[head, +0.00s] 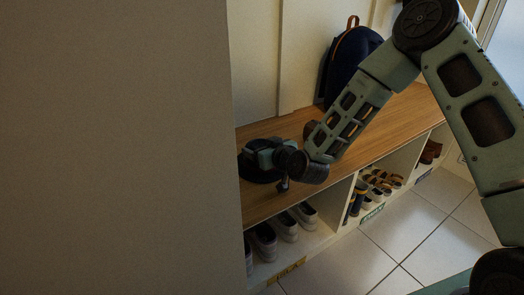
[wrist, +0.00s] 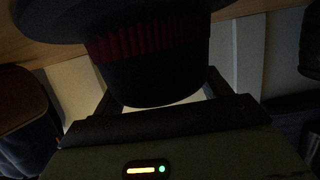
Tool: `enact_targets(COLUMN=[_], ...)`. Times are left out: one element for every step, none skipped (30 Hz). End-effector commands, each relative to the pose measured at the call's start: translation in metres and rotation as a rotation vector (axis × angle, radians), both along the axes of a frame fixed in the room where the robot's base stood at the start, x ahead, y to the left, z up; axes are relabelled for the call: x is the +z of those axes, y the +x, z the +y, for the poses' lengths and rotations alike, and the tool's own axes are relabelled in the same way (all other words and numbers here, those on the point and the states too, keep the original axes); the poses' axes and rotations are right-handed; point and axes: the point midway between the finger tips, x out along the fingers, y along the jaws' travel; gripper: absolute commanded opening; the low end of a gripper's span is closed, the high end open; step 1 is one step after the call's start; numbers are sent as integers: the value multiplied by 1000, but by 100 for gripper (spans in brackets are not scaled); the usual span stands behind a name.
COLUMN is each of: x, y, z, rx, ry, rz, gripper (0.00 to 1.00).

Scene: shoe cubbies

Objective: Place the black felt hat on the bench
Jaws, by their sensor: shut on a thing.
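The black felt hat (head: 250,168) is at the left end of the wooden bench (head: 290,127), partly hidden by my gripper and the wall corner. In the wrist view the hat (wrist: 155,75) fills the upper middle, with its brim at the top, a dark red band, and its crown between the fingers. My gripper (head: 268,157) is shut on the hat, low over the bench top. I cannot tell whether the hat touches the wood.
A grey wall (head: 115,150) fills the left and cuts off the bench. A dark blue backpack (head: 350,65) stands at the back of the bench. The bench middle has bare wood.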

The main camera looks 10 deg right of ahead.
Motion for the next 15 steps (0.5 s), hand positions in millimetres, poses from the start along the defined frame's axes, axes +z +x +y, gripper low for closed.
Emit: enact_targets(x=[2,2,2,2,1,0,-1,-2,-1,-1,-1,-1,-1,-1,-1], y=[0,0,0,0,0,0,0,0,0,0,0,0,0,0,0], z=[0,0,0,0,0,0,0,0,0,0,0,0,0,0,0], rx=[0,0,0,0,0,0,0,0,0,0,0,0,0,0,0], ry=[0,0,0,0,0,0,0,0,0,0,0,0,0,0,0], rz=[-1,-1,-1,-1,0,0,0,0,0,0,1,1,1,1,1], gripper=[52,52,52,52,52,52,52,79,90,98,98,98,98,98,98])
